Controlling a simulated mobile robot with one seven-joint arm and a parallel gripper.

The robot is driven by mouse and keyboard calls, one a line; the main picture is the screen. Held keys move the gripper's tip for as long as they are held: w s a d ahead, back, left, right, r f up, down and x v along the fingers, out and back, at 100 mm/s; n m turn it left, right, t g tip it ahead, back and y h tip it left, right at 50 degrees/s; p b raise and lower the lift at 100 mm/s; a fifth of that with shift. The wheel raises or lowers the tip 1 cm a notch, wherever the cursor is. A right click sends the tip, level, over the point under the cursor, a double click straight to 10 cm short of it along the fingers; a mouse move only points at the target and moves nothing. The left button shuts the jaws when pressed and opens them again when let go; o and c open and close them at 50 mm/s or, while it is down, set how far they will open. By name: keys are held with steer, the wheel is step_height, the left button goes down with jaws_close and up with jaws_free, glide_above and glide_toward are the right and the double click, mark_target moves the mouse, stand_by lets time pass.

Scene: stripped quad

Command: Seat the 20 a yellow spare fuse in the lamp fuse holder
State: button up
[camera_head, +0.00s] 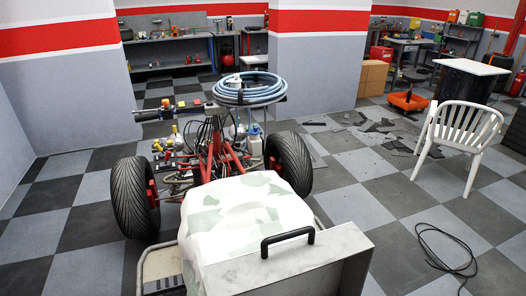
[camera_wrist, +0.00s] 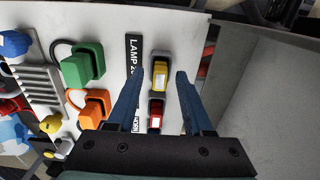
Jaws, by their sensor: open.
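In the wrist view my gripper (camera_wrist: 160,74) is open, its two blue fingers pointing at a white panel. The yellow fuse (camera_wrist: 161,68) with a pale label lies between the fingertips, with visible gaps on both sides. It sits at a dark holder beside a black label strip (camera_wrist: 133,62) reading "LAMP 20"; I cannot tell how deep it is. A red fuse (camera_wrist: 156,114) is below it, beside a label that seems to read "HORN". The gripper and panel cannot be made out in the head view.
Green (camera_wrist: 83,64) and orange (camera_wrist: 88,107) connectors stand left of the gripper on the panel. A grey wall (camera_wrist: 265,85) rises on the right. In the head view the stripped quad (camera_head: 215,150) stands on a checkered floor, with a white chair (camera_head: 462,135) to the right.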

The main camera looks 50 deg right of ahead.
step_height(320, 180, up, 12)
steer(key=p, duration=0.1)
steer(key=shift+r, duration=0.15)
stand_by(0.3)
stand_by(0.5)
